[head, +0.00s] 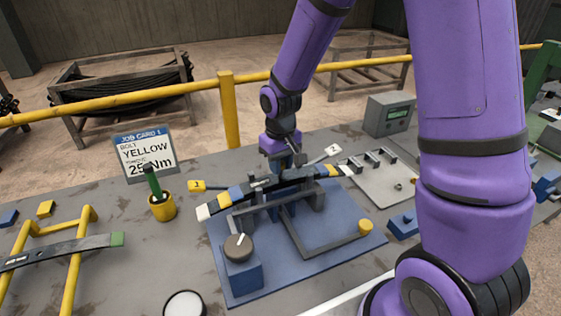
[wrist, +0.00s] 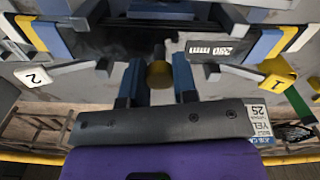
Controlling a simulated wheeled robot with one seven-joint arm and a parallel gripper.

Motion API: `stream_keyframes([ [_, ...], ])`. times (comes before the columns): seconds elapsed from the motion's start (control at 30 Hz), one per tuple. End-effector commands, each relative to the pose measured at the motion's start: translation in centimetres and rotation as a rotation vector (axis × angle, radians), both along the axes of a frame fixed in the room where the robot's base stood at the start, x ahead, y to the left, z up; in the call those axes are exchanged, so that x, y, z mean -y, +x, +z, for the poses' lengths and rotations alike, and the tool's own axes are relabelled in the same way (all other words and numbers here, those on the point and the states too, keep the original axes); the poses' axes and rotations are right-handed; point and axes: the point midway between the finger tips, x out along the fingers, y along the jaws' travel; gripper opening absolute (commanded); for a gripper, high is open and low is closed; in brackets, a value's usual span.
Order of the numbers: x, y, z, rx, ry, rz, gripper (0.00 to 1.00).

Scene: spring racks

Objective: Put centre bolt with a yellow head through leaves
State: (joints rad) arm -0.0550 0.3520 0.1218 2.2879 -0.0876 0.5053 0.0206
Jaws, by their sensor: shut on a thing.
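The leaves (head: 243,190) are a dark, curved stack with blue, yellow and white bands, lying across a fixture on the blue plate. My gripper (head: 287,160) is over the middle of the stack, pointing down. In the wrist view my gripper (wrist: 158,82) is shut on the centre bolt (wrist: 159,75), whose yellow head sits between the blue fingers. The bolt's dark shank points toward the leaves. I cannot tell how far it is in them; the hole is hidden.
The blue fixture plate (head: 305,250) carries a dark knob (head: 238,247) and a bar with a yellow end (head: 365,227). A yellow cup (head: 162,207) and job card (head: 147,153) stand left. A yellow stand (head: 85,225) holds a separate leaf. A grey tray (head: 385,185) lies right.

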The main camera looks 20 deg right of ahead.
Motion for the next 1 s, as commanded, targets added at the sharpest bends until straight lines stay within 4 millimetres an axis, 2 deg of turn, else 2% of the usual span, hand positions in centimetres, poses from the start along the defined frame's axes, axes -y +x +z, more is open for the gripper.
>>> stream_keyframes([
  [0.27,0.0,0.0,-0.07,0.0,0.0,0.0,0.1],
  [0.3,0.0,0.0,-0.06,0.0,0.0,0.0,0.34],
  [0.4,0.0,0.0,-0.06,0.0,0.0,0.0,0.56],
  [0.6,0.0,0.0,-0.06,0.0,0.0,0.0,0.56],
  [0.7,0.0,-0.01,-0.07,0.0,0.0,0.0,0.79],
  [0.73,0.0,-0.01,-0.07,0.0,0.0,0.0,0.82],
  [1.0,0.0,0.0,0.0,0.0,0.0,0.0,0.82],
])
